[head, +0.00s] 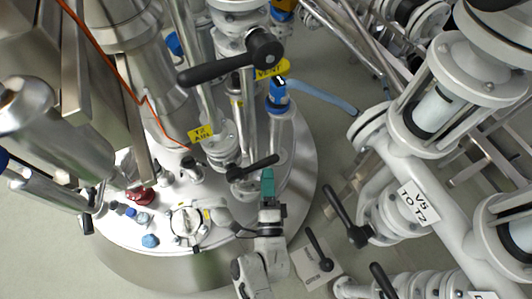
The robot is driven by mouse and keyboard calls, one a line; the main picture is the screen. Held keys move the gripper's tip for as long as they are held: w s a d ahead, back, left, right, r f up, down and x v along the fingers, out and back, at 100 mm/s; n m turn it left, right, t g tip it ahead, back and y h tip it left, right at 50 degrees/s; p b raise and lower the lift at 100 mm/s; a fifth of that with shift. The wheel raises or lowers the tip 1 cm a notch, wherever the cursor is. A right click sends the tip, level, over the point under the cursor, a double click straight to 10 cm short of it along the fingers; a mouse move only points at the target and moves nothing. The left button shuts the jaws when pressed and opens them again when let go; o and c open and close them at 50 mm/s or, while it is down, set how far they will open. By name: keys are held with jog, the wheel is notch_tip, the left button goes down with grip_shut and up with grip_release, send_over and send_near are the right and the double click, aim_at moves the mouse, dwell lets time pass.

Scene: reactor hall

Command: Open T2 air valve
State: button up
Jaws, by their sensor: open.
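The yellow tag reading T2 with a partly legible second line (201,134) hangs on the reactor lid in the head view. Just below and right of it is a small valve with a black lever handle (250,168). The lever slants up to the right from its pivot. My gripper (267,178), with teal fingers, is close to the right part of this lever, slightly below its tip. The fingers look open, and I cannot tell whether they touch the lever. The gap between the fingers is hardly visible from this angle.
A larger black lever (230,62) by the yellow VENT tag (271,69) stands above. A blue-topped fitting (278,95) rises behind my gripper. White piping marked V5 TO T2 (413,205) and another black lever (345,217) stand to the right. An orange cable (110,63) crosses the upper left.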

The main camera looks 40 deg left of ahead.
jog(key=b+x, duration=0.2)
jog(key=x, duration=0.5)
grip_shut()
dwell(0.4)
